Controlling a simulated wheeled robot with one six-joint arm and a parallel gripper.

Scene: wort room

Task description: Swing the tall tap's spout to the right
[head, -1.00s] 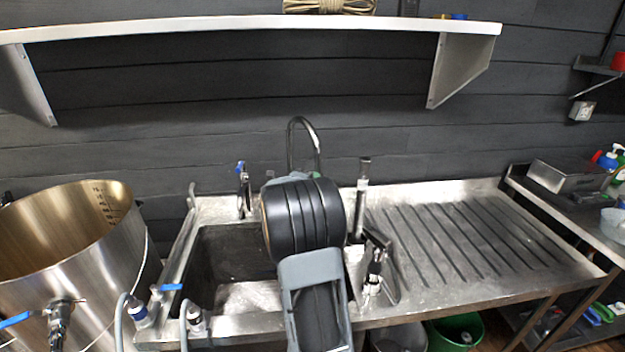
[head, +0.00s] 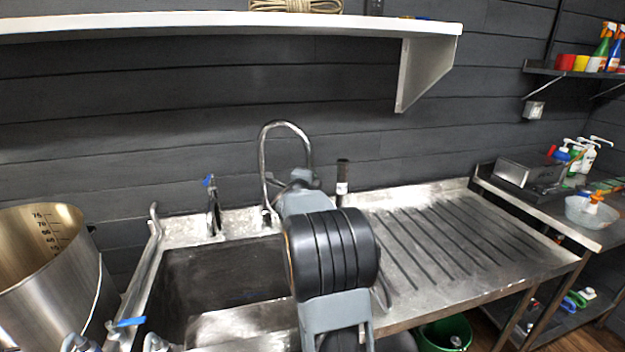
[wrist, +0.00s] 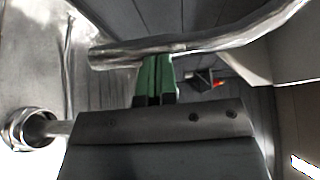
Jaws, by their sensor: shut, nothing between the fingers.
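The tall tap (head: 263,165) is a chrome gooseneck at the back of the sink. Its arch bends over to the right in the head view, and the low end of the spout is partly hidden by my arm. In the wrist view the spout (wrist: 190,47) crosses the top as a shiny tube, with its end at the left. My gripper (wrist: 155,70) has green fingers, shut and empty, with their tips right at the tube near that end. I cannot tell whether they touch it. In the head view my arm mostly hides the fingers.
A small blue-handled tap (head: 212,205) stands left of the tall tap. A dark upright fitting (head: 342,180) stands close on the right. The ribbed drainboard (head: 460,240) is clear. A white shelf (head: 230,25) hangs above, and a steel pot (head: 45,265) stands left.

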